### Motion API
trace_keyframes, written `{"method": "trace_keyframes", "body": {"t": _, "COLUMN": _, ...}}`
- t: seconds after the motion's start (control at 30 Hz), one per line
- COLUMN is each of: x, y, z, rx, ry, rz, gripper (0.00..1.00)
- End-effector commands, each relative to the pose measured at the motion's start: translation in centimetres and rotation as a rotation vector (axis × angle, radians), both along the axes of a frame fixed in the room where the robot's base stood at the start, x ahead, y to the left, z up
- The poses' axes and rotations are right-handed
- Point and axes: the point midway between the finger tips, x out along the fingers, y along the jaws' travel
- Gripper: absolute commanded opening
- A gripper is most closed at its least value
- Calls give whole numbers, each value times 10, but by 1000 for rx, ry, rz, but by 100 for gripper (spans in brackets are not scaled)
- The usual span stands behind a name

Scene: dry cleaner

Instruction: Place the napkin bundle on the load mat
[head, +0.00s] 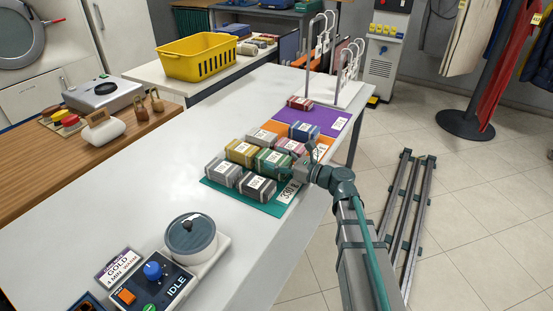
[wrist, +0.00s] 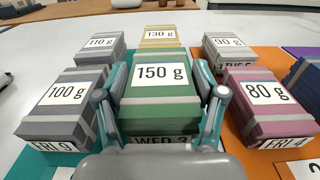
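Several labelled napkin bundles lie in rows on coloured mats on the white table. The green bundle (head: 272,163), tagged 150 g and WED 3, also shows in the wrist view (wrist: 160,105). My gripper (head: 291,167) is at it; in the wrist view its two fingers (wrist: 160,92) flank the bundle's sides. The pads lie close against it, but I cannot tell whether they press on it. The teal mat (head: 273,208) lies under the nearer bundles. An orange mat (head: 325,148) and a purple mat (head: 331,117) lie beyond. I cannot tell which is the load mat.
Grey bundles (wrist: 68,105) and a pink bundle (wrist: 264,108) stand close on both sides of my gripper. A yellow bundle (wrist: 165,34) is behind. A wire rack (head: 345,75) stands at the far end. The table's left part is clear up to the control box (head: 155,280).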

Motion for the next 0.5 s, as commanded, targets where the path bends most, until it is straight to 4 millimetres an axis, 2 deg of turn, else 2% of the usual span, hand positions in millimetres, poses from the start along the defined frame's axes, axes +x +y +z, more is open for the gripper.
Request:
{"method": "trace_keyframes", "body": {"t": 0.03, "x": 0, "y": 0, "z": 0, "rx": 0, "ry": 0, "rz": 0, "gripper": 80}}
{"method": "trace_keyframes", "body": {"t": 0.1, "x": 0, "y": 0, "z": 0, "rx": 0, "ry": 0, "rz": 0, "gripper": 92}}
{"method": "trace_keyframes", "body": {"t": 0.13, "x": 0, "y": 0, "z": 0, "rx": 0, "ry": 0, "rz": 0, "gripper": 94}}
{"method": "trace_keyframes", "body": {"t": 0.5, "x": 0, "y": 0, "z": 3, "rx": 0, "ry": 0, "rz": 0, "gripper": 94}}
